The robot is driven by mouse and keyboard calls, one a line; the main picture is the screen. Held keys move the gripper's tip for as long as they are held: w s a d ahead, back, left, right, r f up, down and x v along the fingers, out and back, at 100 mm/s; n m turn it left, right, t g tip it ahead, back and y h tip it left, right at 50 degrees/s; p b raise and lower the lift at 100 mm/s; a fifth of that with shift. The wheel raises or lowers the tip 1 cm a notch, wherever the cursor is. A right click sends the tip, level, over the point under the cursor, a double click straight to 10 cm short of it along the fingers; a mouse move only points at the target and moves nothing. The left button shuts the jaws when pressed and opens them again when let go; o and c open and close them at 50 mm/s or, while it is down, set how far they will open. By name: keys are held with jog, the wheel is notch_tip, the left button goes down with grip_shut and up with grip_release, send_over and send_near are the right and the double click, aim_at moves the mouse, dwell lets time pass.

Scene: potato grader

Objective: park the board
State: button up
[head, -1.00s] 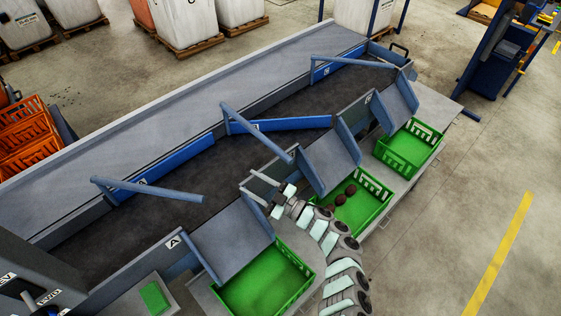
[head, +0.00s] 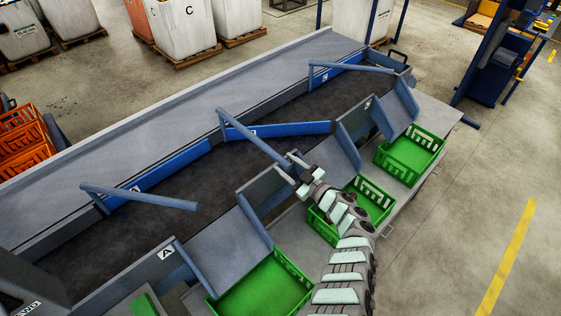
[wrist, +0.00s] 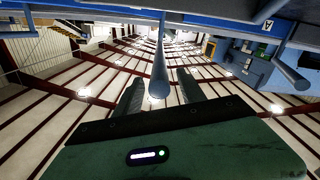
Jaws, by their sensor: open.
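The middle blue board (head: 285,129) stands out at an angle across the dark belt in the head view. Its long grey-blue handle bar (head: 250,134) reaches back toward the near side of the belt. My gripper (head: 301,167) is at the near end of this bar. In the wrist view the bar (wrist: 160,72) runs between the two fingers of my open gripper (wrist: 160,92), with its round end facing the camera. A gap shows on both sides, so the fingers do not appear to touch it. The end of the bar is partly hidden by my gripper in the head view.
The left board (head: 165,175) and far board (head: 338,68) lie along the belt's far side, with their own bars (head: 140,197) over the belt. Grey chutes lead to green crates (head: 408,160). My arm covers part of the middle crate (head: 378,203).

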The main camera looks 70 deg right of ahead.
aim_at(280, 159)
jog(key=shift+b+x, duration=0.4)
jog(key=shift+x, duration=1.2)
grip_shut()
dwell(0.3)
